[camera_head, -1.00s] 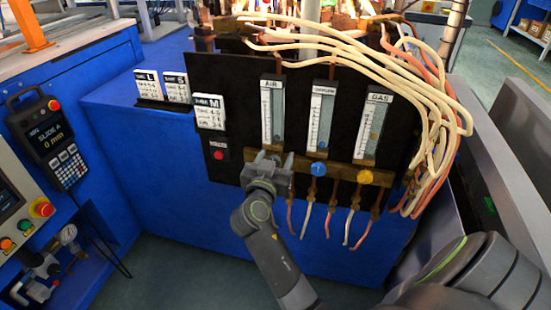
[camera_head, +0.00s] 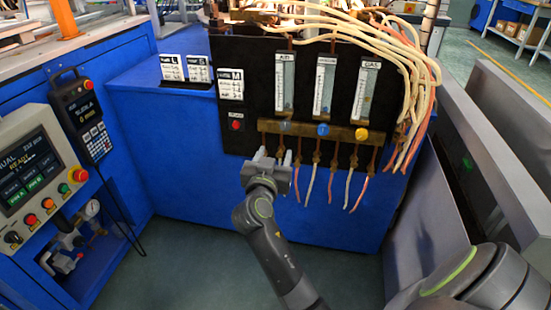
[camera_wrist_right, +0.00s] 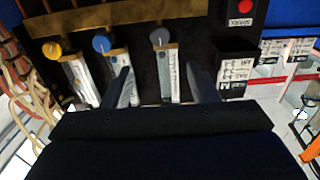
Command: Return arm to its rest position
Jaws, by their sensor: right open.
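My right gripper (camera_head: 274,157) is open and empty, just below and in front of the brass valve bar (camera_head: 300,129) on the black flow panel. Its two fingers point up toward the panel and stand apart from the grey AIR knob (camera_head: 285,127). The blue knob (camera_head: 322,130) and the yellow knob (camera_head: 362,134) sit to the right on the same bar. In the right wrist view the gripper (camera_wrist_right: 160,82) shows two spread fingers with nothing between them. The grey knob (camera_wrist_right: 159,36) is ahead of them. My left gripper is not in view.
Tubes (camera_head: 415,80) loop over the panel's right side, and thin hoses hang below the bar. A control box (camera_head: 35,165) and handheld pendant (camera_head: 85,112) stand at the left. A grey metal rail (camera_head: 470,130) runs along the right. Floor below the blue cabinet is clear.

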